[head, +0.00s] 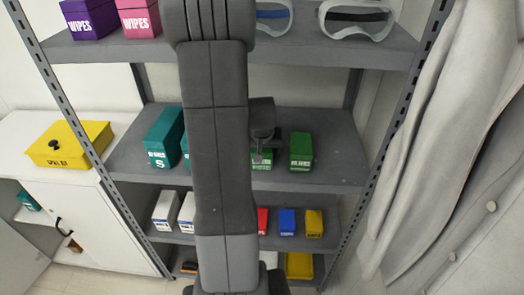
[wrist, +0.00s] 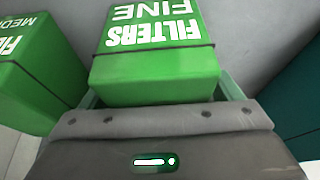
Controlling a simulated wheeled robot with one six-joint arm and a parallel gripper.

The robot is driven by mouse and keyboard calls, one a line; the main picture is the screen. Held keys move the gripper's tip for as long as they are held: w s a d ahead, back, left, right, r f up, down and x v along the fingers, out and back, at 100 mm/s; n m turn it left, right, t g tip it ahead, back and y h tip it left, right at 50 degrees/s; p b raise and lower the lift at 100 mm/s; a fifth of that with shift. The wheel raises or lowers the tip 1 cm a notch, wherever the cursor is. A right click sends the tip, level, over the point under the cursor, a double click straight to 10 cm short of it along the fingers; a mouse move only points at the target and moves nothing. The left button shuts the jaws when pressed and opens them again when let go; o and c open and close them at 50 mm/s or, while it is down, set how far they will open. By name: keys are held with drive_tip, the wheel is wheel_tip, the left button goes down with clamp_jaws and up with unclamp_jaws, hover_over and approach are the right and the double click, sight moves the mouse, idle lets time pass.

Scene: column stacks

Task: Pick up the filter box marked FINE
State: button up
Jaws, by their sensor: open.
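The green filter box marked FINE (wrist: 155,72) fills the upper middle of the wrist view, its white lettering upside down. In the head view it is the left green box (head: 262,160) on the middle shelf, partly hidden by my gripper (head: 262,148). My gripper (wrist: 160,98) is open, with the near end of the FINE box just in front of its body. Pale green edges show at both lower sides of the box; I cannot tell whether they touch it. A second green box, lettered MEDI..., stands beside it in the wrist view (wrist: 35,85) and head view (head: 301,150).
Teal boxes (head: 164,138) stand left of the green ones, partly behind my arm; a dark teal surface (wrist: 292,100) is close on the right in the wrist view. The upper shelf (head: 120,50) is overhead. The middle shelf is bare at right (head: 345,165).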

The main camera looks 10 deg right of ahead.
drive_tip(key=shift+f, duration=0.1)
idle(0.4)
drive_tip(key=c, duration=1.1)
